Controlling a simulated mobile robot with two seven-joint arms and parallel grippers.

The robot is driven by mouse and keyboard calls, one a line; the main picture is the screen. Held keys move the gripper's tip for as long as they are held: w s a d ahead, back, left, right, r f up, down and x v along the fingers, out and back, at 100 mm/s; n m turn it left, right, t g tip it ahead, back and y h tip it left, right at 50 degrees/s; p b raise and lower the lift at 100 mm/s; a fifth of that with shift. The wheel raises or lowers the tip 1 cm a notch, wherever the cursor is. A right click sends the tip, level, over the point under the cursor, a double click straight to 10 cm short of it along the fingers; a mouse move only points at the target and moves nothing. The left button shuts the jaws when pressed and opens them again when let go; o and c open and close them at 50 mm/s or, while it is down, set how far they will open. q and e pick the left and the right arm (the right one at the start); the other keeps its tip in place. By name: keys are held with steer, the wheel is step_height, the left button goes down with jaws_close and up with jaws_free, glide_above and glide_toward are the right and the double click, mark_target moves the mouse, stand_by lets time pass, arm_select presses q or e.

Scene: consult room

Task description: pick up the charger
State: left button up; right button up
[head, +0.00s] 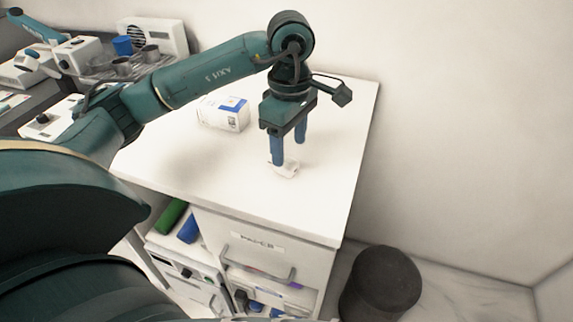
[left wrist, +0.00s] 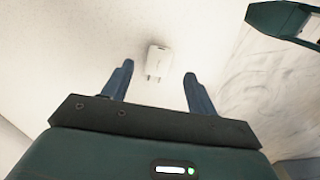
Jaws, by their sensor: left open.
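The charger (head: 288,170) is a small white block lying on the white cabinet top in the head view. In the left wrist view the charger (left wrist: 157,60) lies beyond the fingertips, a little left of the middle of the gap, with two prongs toward the gripper. My left gripper (head: 290,150) points down over it, its two blue fingers apart and nothing between them. In the left wrist view the open fingers (left wrist: 158,70) show on either side. In the head view one finger partly covers the charger. My right gripper is not in view.
A white box with blue marks (head: 223,113) stands on the cabinet top (head: 190,160), left of the gripper. A dark round stool (head: 380,285) stands on the floor at right. Shelves with green and blue items lie below. A grey counter with devices is at far left.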

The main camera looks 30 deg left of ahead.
mark_target(287, 162)
arm_select(q)
steer(key=f, duration=0.4)
steer(key=shift+a+f, duration=0.3)
steer(key=c, duration=1.1)
